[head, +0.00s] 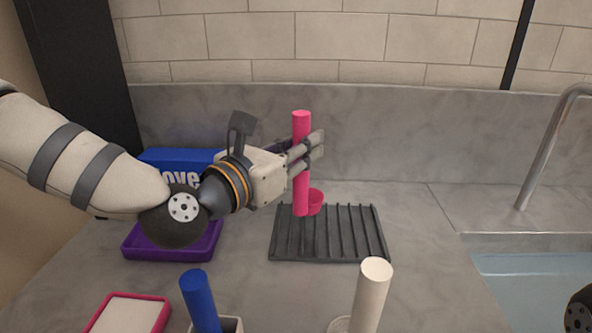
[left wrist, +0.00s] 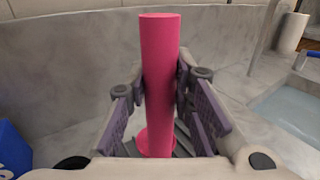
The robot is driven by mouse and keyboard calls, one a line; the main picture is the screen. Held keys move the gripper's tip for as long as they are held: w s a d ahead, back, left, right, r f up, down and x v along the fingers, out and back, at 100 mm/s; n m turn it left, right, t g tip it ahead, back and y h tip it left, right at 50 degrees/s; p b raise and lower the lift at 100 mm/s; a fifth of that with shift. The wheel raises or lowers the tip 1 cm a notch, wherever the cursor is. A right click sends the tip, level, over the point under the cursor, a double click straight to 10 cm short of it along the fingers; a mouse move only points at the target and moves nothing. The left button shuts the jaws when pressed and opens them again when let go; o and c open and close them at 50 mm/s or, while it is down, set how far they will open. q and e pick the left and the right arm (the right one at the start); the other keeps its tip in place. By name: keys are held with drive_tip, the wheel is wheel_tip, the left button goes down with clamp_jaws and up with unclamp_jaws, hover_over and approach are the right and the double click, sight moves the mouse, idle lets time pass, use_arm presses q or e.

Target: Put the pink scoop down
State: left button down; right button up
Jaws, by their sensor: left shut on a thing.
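The pink scoop (head: 301,190) stands upright with its long handle up and its small cup low, over the back part of the black ribbed rack (head: 330,245). I cannot tell for sure whether its lower end touches the rack. My left gripper (head: 306,152) is shut on the scoop's handle, coming in from the left. In the left wrist view the pink scoop (left wrist: 160,75) stands between the two finger pads of the left gripper (left wrist: 163,100). My right gripper is not in view; only a dark piece of mine shows at the lower right edge.
A purple tray (head: 135,243) and a blue box (head: 165,157) are at the left. A blue handle (head: 200,300), a white cylinder (head: 371,295) and a pink-rimmed tray (head: 160,318) are in front. A sink (head: 530,275) with a faucet (head: 545,145) is at the right.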

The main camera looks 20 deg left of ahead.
sight(306, 201)
use_arm(q)
drive_tip(key=shift+w+a+f+b, duration=0.1)
drive_tip(key=shift+a+f, duration=0.1)
drive_tip(key=shift+f, duration=0.55)
drive_tip(key=shift+w+a+f+b, duration=0.1)
drive_tip(key=shift+a+f+b, duration=0.1)
drive_tip(key=shift+f, duration=0.55)
drive_tip(key=shift+w+a+f+b, duration=0.1)
drive_tip(key=shift+a+f, duration=0.1)
drive_tip(key=shift+f, duration=0.55)
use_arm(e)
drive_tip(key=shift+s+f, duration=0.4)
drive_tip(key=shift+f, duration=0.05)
use_arm(q)
drive_tip(key=shift+f, duration=0.2)
drive_tip(key=c, duration=1.4)
unclamp_jaws()
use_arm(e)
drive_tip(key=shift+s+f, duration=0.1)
